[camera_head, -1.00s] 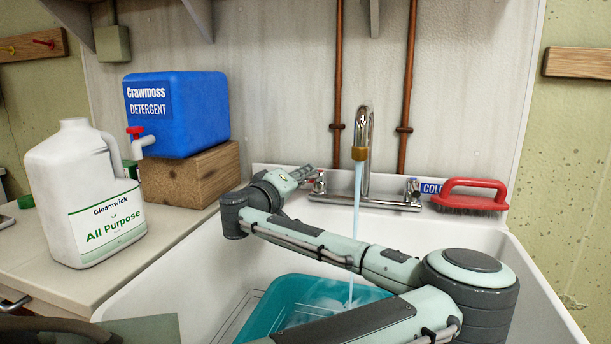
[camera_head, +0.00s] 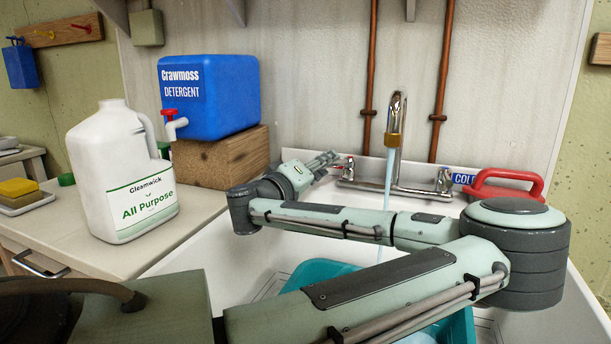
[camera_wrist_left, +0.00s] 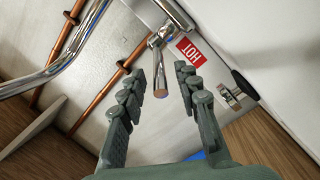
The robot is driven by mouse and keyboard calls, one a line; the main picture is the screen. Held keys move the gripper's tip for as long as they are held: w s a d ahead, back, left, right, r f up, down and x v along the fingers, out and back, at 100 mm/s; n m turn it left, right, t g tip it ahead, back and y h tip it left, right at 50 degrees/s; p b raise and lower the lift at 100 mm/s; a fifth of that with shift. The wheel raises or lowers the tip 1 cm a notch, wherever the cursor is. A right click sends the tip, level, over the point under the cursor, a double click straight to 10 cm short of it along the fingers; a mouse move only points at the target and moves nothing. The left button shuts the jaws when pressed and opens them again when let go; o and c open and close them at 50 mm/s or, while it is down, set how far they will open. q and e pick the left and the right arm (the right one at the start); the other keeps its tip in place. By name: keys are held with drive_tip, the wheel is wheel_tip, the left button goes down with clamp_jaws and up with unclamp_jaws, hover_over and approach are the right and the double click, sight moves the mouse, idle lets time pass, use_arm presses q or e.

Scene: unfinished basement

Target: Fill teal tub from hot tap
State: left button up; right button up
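The teal tub (camera_head: 322,270) stands in the white sink, mostly hidden behind my left arm; pale water shows in part of it. A stream of water (camera_head: 389,168) falls from the chrome tap's brass-coloured spout (camera_head: 394,141) and passes behind my arm towards the tub. The hot tap handle (camera_head: 347,166) is at the left end of the tap. My left gripper (camera_head: 328,160) is beside it. In the left wrist view, the handle (camera_wrist_left: 160,82) lies between the open fingers, with gaps on both sides, near a red HOT label (camera_wrist_left: 191,52). My right gripper is out of view.
A white Gleamwick jug (camera_head: 112,170) stands on the counter (camera_head: 80,225) left of the sink. A blue detergent container (camera_head: 212,95) sits on a wooden block (camera_head: 225,158). A red-handled brush (camera_head: 505,181) is behind the sink's right side.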

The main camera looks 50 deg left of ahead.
use_arm(q)
drive_tip(key=v, duration=0.7)
drive_tip(key=shift+s, duration=0.1)
idle(7.2)
